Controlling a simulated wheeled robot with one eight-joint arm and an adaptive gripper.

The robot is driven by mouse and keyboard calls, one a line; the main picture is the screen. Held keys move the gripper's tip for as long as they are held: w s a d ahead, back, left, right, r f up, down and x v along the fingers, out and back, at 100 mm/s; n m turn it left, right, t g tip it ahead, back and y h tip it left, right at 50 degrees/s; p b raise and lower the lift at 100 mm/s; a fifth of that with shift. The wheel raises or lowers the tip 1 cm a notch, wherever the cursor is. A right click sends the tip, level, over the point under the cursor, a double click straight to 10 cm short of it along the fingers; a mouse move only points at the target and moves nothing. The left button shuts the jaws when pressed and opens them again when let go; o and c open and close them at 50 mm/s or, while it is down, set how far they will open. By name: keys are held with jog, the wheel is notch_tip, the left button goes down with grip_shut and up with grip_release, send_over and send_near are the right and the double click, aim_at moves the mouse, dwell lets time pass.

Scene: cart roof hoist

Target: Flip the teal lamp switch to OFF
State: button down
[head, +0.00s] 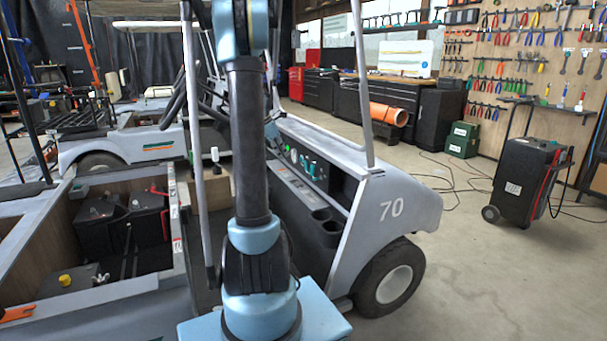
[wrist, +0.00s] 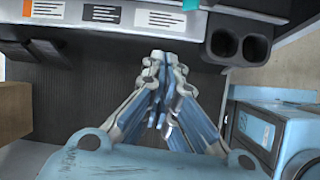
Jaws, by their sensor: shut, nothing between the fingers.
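Small teal switch-like parts (head: 307,166) sit on the dark dashboard panel of the grey cart numbered 70, right of my arm in the head view. They are too small to tell which is the lamp switch or how it is set. My gripper (wrist: 163,58) is shut and empty in the wrist view, over the cart's dark ribbed floor and close to the dashboard's label strip. In the head view I cannot make out my gripper.
Two dark cup holders (wrist: 238,42) are right of my gripper. A roof post (head: 360,80) rises beside the dashboard. Black batteries (head: 122,215) sit in the open bay at left. A black wheeled charger (head: 526,182) stands at right, with cables on the otherwise open floor.

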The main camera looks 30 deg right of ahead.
aim_at(312, 170)
jog(key=shift+n, duration=0.6)
jog(key=shift+w+d+f, duration=0.25)
jog(key=shift+w+d, duration=0.1)
jog(key=shift+d, duration=0.25)
jog(key=shift+w+d+f, duration=0.2)
jog(key=shift+w+d, duration=0.2)
jog(key=shift+d, duration=0.15)
jog(key=shift+w+d+f, duration=0.25)
jog(key=shift+w+d, duration=0.1)
jog(key=shift+d, duration=0.25)
jog(key=d+r+x, duration=0.1)
jog(key=d+x, duration=0.1)
jog(key=x, duration=1)
jog(key=shift+s+d, duration=0.25)
jog(key=shift+d, duration=0.3)
jog(key=shift+f, duration=0.1)
jog(key=shift+d, duration=0.1)
